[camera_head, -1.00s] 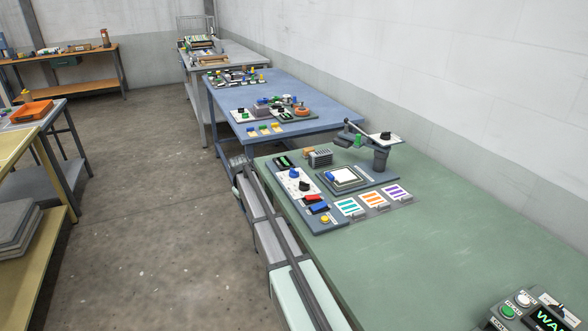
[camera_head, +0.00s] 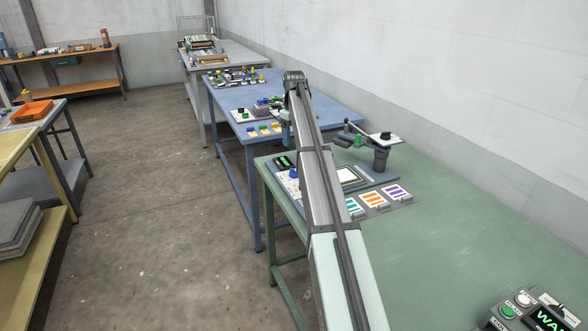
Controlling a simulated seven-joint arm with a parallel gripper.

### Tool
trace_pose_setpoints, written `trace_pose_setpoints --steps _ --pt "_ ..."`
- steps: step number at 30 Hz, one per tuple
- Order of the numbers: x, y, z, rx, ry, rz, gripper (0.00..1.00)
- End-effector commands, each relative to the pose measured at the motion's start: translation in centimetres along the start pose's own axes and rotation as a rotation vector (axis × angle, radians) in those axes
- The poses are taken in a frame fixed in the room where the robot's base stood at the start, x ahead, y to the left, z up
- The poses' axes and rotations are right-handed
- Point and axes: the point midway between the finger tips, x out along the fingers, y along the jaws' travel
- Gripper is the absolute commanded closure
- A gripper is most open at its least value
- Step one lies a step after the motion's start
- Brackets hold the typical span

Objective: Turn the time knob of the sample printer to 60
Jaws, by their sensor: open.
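The device on the green table has a low grey-blue base with a control panel (camera_head: 283,182) at its left, mostly covered by my arm. A small dark display with green text (camera_head: 284,162) and a blue part (camera_head: 293,173) still show on the panel. A black knob on a white dial plate (camera_head: 386,136) stands on a grey post (camera_head: 381,158) at the device's back right. I cannot read its marks or tell which knob is for time.
Striped sample cards (camera_head: 397,191) lie right of my arm. A box with green-lit letters (camera_head: 546,317) stands at the green table's (camera_head: 450,240) near right corner. A blue table (camera_head: 325,105) with other devices stands behind. The green table's middle right is clear.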

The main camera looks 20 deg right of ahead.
Motion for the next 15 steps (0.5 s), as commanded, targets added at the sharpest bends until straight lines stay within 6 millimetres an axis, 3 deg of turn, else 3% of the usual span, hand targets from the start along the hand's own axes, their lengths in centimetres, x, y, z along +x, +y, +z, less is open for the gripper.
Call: trace_pose_setpoints --steps 5,15 --pt "1.7 0.0 0.2 -0.001 -0.003 -0.004 0.31" --pt "7.5 -0.1 0.2 0.000 -0.003 -0.003 0.31"
